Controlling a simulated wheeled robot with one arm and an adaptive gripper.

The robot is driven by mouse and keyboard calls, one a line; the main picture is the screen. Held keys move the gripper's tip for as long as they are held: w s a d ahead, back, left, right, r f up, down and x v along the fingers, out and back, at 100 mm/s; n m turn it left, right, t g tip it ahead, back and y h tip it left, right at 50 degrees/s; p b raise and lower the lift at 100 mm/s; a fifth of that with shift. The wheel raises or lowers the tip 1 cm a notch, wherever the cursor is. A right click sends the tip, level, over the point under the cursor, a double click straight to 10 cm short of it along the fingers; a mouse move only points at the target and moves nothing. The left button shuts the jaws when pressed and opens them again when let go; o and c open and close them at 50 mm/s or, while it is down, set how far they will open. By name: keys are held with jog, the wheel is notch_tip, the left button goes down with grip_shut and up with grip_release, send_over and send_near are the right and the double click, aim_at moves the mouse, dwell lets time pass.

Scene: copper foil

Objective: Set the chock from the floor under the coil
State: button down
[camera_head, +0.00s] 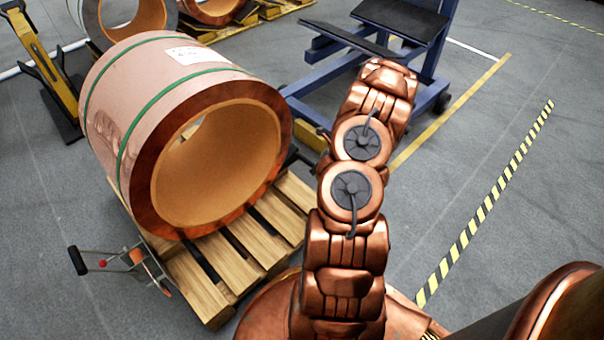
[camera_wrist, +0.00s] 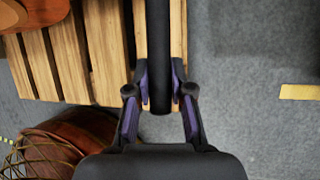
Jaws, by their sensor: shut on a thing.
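The copper coil (camera_head: 130,105), a wide hollow roll with two green straps and a white label, lies on its side on a wooden pallet (camera_head: 205,290). In the wrist view the pallet slats (camera_wrist: 65,60) and an edge of the coil (camera_wrist: 30,12) show at the left. My gripper (camera_wrist: 160,90) is shut on a long black bar-like thing, which I take to be the chock (camera_wrist: 158,40); its far end runs out of the picture. It is above the pallet's edge, apart from the coil in this view. In the head view my arm mostly hides the gripper.
A yellow block (camera_head: 311,135) is on the floor behind my arm. A blue frame stand (camera_head: 340,65) is beyond it. A handle with a red knob (camera_head: 100,260) sticks out at the pallet's left. The floor right of my arm is clear up to the striped line (camera_head: 490,195).

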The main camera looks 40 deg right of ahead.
jog(key=w+a+f+b, duration=0.2)
jog(key=w+f+b, duration=0.1)
jog(key=w, duration=0.2)
jog(key=shift+a+f, duration=0.15)
jog(key=shift+f, duration=0.1)
jog(key=shift+w, duration=0.1)
jog(key=c, duration=1)
grip_release()
jog(key=shift+c, duration=0.2)
